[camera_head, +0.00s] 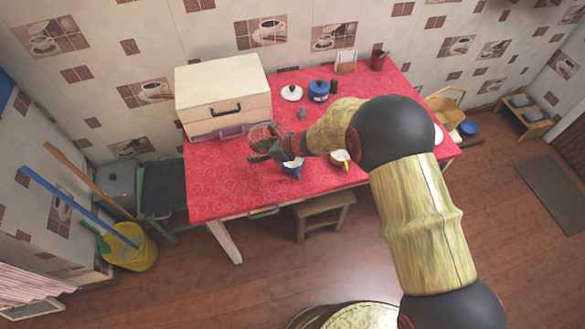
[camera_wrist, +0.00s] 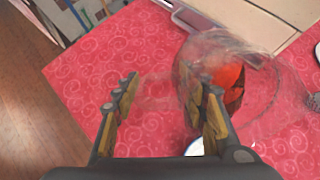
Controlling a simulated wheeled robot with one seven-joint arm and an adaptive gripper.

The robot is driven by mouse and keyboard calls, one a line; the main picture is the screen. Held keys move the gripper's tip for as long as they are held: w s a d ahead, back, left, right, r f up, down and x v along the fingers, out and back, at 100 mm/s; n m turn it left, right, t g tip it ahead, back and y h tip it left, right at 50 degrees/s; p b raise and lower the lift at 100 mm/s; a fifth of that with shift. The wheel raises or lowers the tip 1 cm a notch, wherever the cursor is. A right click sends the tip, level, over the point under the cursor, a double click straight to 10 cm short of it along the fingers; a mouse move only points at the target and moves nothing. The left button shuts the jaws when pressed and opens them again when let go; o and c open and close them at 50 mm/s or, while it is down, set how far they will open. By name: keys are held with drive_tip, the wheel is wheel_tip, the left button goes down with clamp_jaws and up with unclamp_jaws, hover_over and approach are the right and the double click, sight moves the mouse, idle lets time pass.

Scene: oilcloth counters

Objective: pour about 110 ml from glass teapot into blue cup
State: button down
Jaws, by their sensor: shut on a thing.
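The glass teapot (camera_wrist: 273,98) is clear, with a red-brown liquid (camera_wrist: 232,80) inside. My gripper (camera_wrist: 165,95) is shut on its see-through handle, with the fingers on either side of it. In the head view the teapot (camera_head: 261,133) is small and partly covered by my gripper (camera_head: 262,152), over the left part of the red table. I cannot tell how far it tilts or whether liquid flows. The blue cup (camera_head: 292,174), with a white inside, stands on the table just right of and below my gripper. A pale rim, perhaps the cup's, shows behind my right finger in the wrist view.
A yellow cup (camera_head: 340,163) stands right of the blue one. A cream box (camera_head: 222,88) stands behind the teapot. A white lidded pot (camera_head: 291,93), a blue pot (camera_head: 318,93) and a small grey item (camera_head: 302,113) stand farther back. The table's front left (camera_head: 215,190) is clear.

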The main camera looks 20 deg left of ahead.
drive_tip(key=shift+s+d+t+y+b, duration=0.15)
drive_tip(key=shift+y+b, duration=0.7)
drive_tip(key=shift+b, duration=1.45)
drive_tip(key=shift+s+d+t+y+b, duration=0.2)
drive_tip(key=shift+y+b, duration=0.65)
drive_tip(key=shift+b, duration=1.45)
drive_tip(key=shift+r+b, duration=0.15)
drive_tip(key=shift+b, duration=0.75)
drive_tip(key=shift+r+y, duration=0.25)
drive_tip(key=shift+y, duration=0.15)
drive_tip(key=shift+d+y+b, duration=0.25)
drive_tip(key=shift+y+b, duration=0.05)
drive_tip(key=shift+b, duration=0.65)
drive_tip(key=shift+s+d+r+t+y+b, duration=0.15)
drive_tip(key=shift+d+r+t+y+b, duration=0.1)
drive_tip(key=shift+d+r+y+b, duration=0.25)
